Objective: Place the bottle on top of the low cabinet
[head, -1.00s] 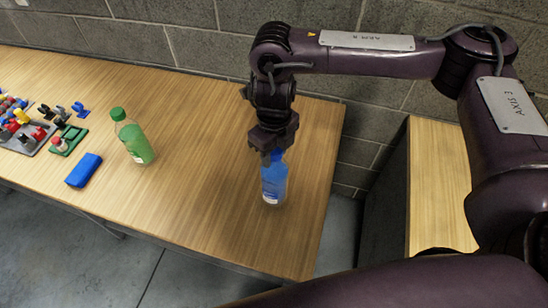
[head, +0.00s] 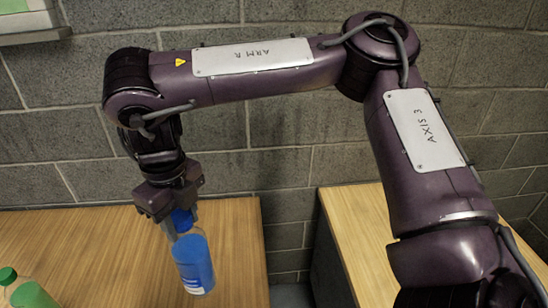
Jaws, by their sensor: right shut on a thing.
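The blue bottle (head: 194,264) with a white label hangs below my right gripper (head: 181,224), tilted a little. That gripper is shut on the bottle's upper end, and its fingers partly hide the cap. The bottle is over the right part of the wooden table; whether its base touches the top cannot be told. The low cabinet (head: 345,240), with a pale wooden top, stands to the right of the table, partly behind my right arm. The visible part of its top is bare. My left gripper is not in view.
A green bottle (head: 30,293) stands at the lower left, cut off by the frame. The table (head: 100,250) is otherwise clear where it shows. A narrow gap separates table and cabinet. A grey block wall (head: 270,180) closes off the back.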

